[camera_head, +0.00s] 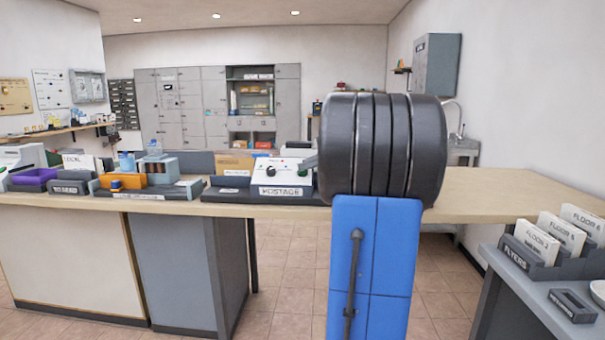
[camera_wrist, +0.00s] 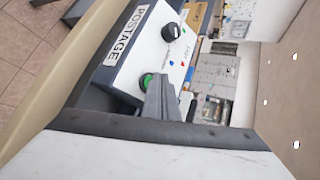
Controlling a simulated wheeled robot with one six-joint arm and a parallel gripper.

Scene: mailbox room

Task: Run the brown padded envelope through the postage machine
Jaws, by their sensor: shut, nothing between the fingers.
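The postage machine (camera_head: 283,174) stands on the long counter in the head view, a white sloped body with a POSTAGE label. In the wrist view, which is turned sideways, the postage machine (camera_wrist: 150,52) shows a black knob, a green button and small coloured marks. My gripper (camera_wrist: 163,92) is shut and empty, its grey fingers close beside the green button; I cannot tell whether they touch it.
Flyer holders (camera_head: 560,250) stand on a side table at right. The counter's right part is bare.

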